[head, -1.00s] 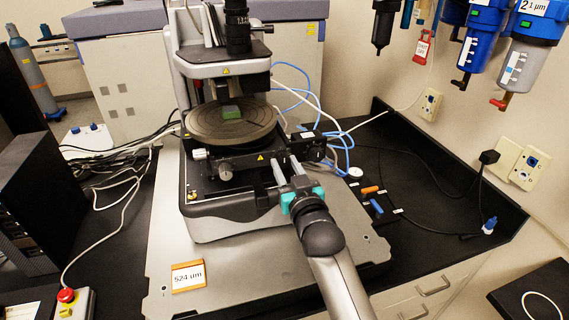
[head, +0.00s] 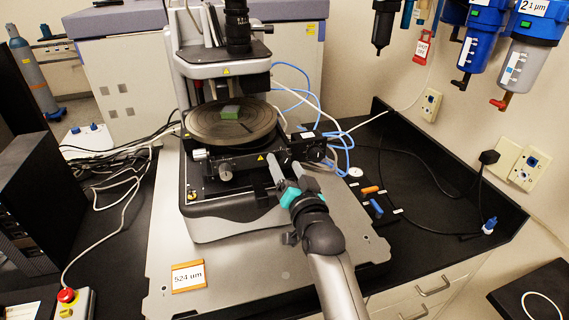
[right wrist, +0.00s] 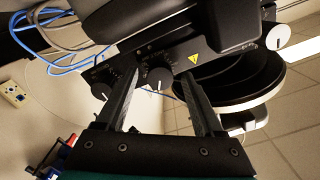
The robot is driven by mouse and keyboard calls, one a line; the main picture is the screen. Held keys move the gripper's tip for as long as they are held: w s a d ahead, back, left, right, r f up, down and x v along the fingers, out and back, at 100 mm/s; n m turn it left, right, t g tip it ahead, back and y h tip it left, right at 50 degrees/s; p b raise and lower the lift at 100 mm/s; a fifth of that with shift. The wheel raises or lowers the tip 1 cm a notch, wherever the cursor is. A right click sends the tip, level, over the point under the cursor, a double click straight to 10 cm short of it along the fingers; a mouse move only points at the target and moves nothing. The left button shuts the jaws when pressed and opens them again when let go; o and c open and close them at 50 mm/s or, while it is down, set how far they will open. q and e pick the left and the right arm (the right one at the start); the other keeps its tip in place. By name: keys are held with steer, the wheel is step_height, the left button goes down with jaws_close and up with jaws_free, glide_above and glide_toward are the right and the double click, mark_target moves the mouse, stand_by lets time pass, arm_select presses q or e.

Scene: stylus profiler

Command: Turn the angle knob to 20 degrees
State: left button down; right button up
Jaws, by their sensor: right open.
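A dark knob with a white pointer mark (right wrist: 160,80) sits on the black stage housing, between the fingertips of my right gripper (right wrist: 157,82) in the right wrist view. The fingers stand apart on either side of it; I cannot tell whether they touch it. In the head view my open right gripper (head: 287,170) is at the right front of the stage and hides this knob. A second dark knob (right wrist: 100,88) shows to its left in the right wrist view. No angle scale is readable. My left gripper is out of view.
A silver knob (head: 200,154) and a black knob (head: 225,177) are left of my gripper. Blue tubes (head: 345,150) and small orange and blue items lie to the right.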

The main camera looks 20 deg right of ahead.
steer(key=s+p, duration=0.4)
steer(key=s, duration=0.4)
steer(key=shift+d, duration=0.1)
